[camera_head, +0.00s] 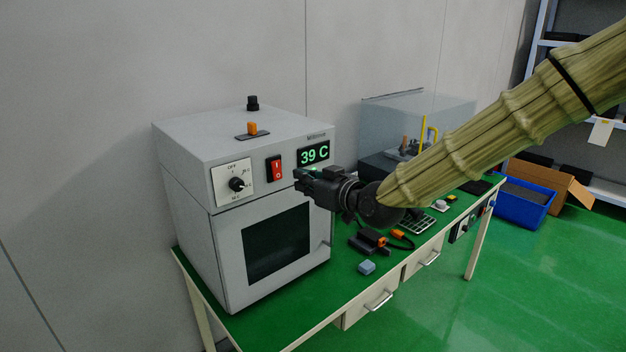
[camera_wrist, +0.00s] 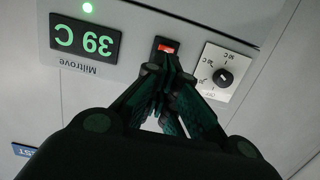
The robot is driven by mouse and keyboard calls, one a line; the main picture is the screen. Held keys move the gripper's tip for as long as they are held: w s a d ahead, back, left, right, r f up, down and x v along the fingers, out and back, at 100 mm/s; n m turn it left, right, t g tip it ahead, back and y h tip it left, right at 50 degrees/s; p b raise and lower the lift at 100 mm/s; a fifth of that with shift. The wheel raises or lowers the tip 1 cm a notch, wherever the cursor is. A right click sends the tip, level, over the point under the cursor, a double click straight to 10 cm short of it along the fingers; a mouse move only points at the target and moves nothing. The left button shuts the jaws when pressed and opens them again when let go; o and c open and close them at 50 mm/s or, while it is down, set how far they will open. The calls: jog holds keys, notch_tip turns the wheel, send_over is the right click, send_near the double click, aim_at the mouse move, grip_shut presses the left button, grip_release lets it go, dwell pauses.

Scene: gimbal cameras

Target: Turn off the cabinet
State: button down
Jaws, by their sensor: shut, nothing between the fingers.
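The cabinet (camera_head: 190,140) is a grey box with a dark window, standing on the green-topped bench. Its front panel has a red rocker switch (camera_head: 274,168), a dial (camera_head: 237,184) on a white plate and a green display (camera_head: 314,153) reading 39 C. My gripper (camera_head: 299,180) is shut and empty, just in front of the panel, right of and slightly below the switch. In the wrist view the panel appears upside down.
The green bench (camera_head: 300,325) holds a dark tool with orange parts (camera_head: 369,241) and a small blue block (camera_head: 366,267). A clear-covered device (camera_head: 400,115) stands behind my arm. A blue bin (camera_head: 525,203) is on the floor at right.

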aim_at(280, 176)
jog(key=shift+p+x, duration=1.2)
jog(key=shift+x, duration=2)
jog(key=shift+f+b, duration=0.25)
jog(key=shift+b, duration=0.05)
jog(key=b, duration=0.2)
jog(key=shift+w+a+f+t+b, duration=0.15)
jog(key=shift+w+f+t+b, duration=0.05)
jog(key=shift+f+t+b, duration=0.1)
jog(key=shift+y+b, duration=0.4)
jog(key=shift+b, duration=0.45)
jog(key=t+b, duration=0.1)
jog(key=b, duration=0.3)
jog(key=shift+w+t+y, duration=0.15)
jog(key=shift+t+y, duration=0.15)
jog(key=shift+y, duration=0.1)
jog(key=shift+a+r+b, duration=0.1)
jog(key=shift+r+b, duration=0.05)
jog(key=shift+b, duration=0.3)
jog(key=shift+s+f, duration=0.3)
jog(key=shift+s, duration=0.05)
jog(key=r+b+v, duration=0.1)
jog(key=b+v, duration=0.2)
jog(key=v, duration=1)
jog(key=shift+s+d+f, duration=0.2)
jog(key=shift+d+f, duration=0.1)
jog(key=shift+f, duration=0.05)
